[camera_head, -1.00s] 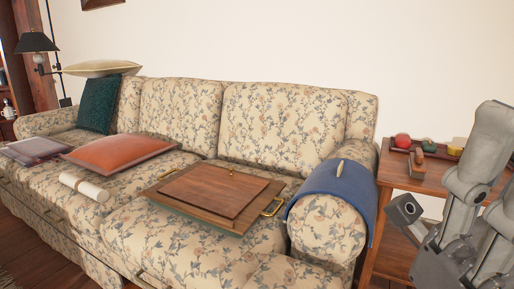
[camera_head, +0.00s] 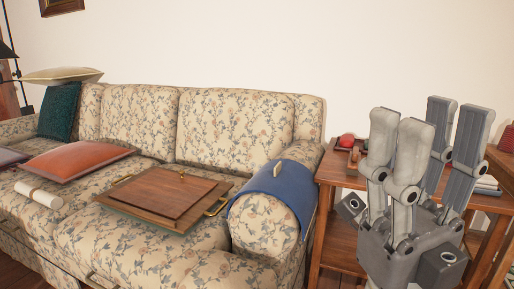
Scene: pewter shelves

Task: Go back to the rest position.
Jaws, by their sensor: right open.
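My right gripper (camera_head: 426,135) stands upright at the right of the head view, with its grey fingers pointing up. It is open, and I see nothing between the fingers. It is in front of the wooden side table (camera_head: 331,175) and hides much of the tabletop. My left gripper is not in view.
A floral sofa (camera_head: 235,130) fills the left and middle. On it are a wooden tray (camera_head: 165,197), an orange cushion (camera_head: 78,158), a rolled white cloth (camera_head: 39,194) and a blue cloth (camera_head: 268,194) over the arm. A red object (camera_head: 347,140) is on the side table.

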